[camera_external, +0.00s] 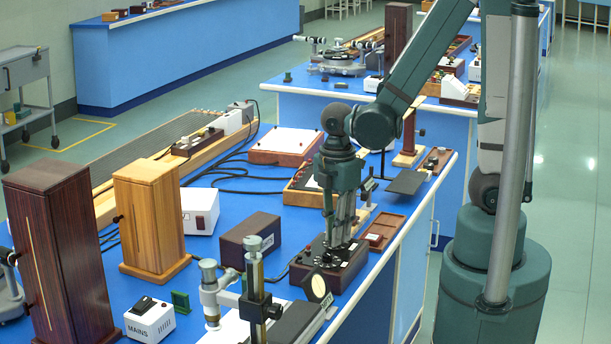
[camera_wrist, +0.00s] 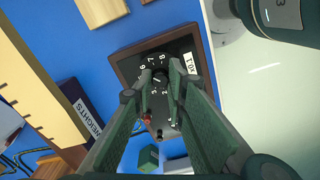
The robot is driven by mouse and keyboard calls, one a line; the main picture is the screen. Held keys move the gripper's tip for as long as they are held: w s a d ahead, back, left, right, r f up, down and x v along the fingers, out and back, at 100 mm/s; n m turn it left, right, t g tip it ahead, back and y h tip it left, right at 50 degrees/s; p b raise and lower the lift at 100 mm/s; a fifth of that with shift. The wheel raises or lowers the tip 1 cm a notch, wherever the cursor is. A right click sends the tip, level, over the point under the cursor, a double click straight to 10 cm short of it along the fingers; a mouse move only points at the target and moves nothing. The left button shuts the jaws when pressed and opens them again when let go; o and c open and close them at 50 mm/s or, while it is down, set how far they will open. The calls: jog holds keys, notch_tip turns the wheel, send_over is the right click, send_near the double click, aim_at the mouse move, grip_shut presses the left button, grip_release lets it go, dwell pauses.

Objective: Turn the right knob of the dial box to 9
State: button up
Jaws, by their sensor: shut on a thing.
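The dial box (camera_external: 312,279) is a low dark wooden box near the right edge of the blue bench. Its black face also shows in the wrist view (camera_wrist: 150,56), with a ring of white numerals around a dark knob (camera_wrist: 160,79) and a white label beside it. My gripper (camera_external: 338,243) points down over the box, and its two green fingers (camera_wrist: 157,91) are shut on the knob. The fingers hide part of the dial, so the setting and the other knob are not clear.
A dark box (camera_external: 249,238) stands left of the dial box. A small reddish tray (camera_external: 384,232) lies to the right, near the bench edge. A box marked WEIGHTS (camera_wrist: 84,122) shows in the wrist view.

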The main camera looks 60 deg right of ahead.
jog(key=o, duration=0.9)
jog(key=shift+r, duration=0.2)
jog(key=shift+r, duration=5.85)
